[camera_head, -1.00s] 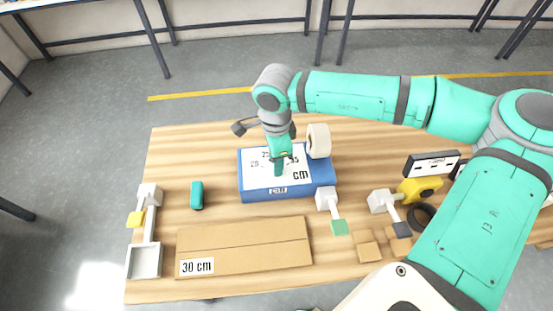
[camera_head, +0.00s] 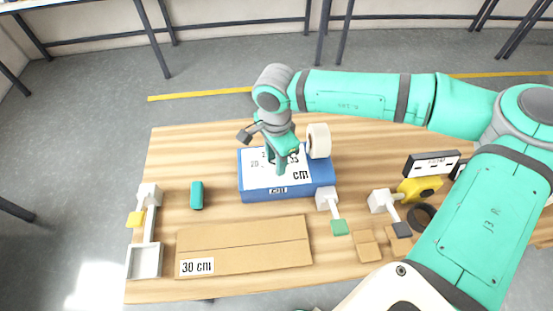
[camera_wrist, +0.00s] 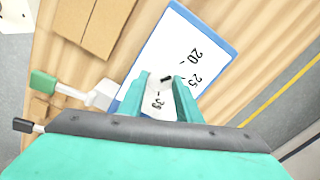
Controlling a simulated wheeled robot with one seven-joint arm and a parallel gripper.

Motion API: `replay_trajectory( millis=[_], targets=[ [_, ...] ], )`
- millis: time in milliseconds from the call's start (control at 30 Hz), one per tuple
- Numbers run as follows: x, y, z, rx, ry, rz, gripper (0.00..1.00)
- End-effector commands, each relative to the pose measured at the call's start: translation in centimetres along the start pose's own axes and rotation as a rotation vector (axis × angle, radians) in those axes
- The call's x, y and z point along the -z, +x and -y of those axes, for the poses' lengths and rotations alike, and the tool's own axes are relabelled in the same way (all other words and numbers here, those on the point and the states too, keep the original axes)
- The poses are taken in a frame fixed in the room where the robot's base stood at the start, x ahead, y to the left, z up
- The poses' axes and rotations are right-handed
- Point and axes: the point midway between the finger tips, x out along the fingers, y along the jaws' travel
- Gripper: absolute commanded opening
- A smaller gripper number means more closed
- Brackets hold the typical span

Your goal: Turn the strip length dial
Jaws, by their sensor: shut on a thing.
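The blue box (camera_head: 262,194) with a white scale face (camera_head: 255,178) and "cm" on it stands mid-table. In the wrist view the scale face (camera_wrist: 172,45) shows the numbers 20 and 25, and a partly covered number lies between the fingers. My gripper (camera_head: 275,165) points down onto this face, with its fingers shut on the strip length dial. In the wrist view a small black part, apparently the dial's pointer (camera_wrist: 166,79), shows between the fingertips of my gripper (camera_wrist: 163,90).
A cardboard piece marked "30 cm" (camera_head: 245,245) lies in front. A teal block (camera_head: 196,195) stands left, with bare table around it.

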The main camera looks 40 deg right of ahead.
Motion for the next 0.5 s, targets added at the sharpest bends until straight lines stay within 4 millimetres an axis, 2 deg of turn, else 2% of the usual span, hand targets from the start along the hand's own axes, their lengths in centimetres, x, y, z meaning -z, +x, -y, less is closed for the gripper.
replay_trajectory(
  millis=[67,100,167,500],
  targets=[
    [0.09,0.03,-0.21,-0.006,0.0,-0.002,0.09],
    [0.08,0.03,-0.22,-0.006,0.0,-0.002,0.33],
    [0.07,0.04,-0.2,-0.005,0.0,-0.002,0.48],
    [0.02,-0.14,-0.06,-0.002,0.001,-0.001,0.5]
  ],
)
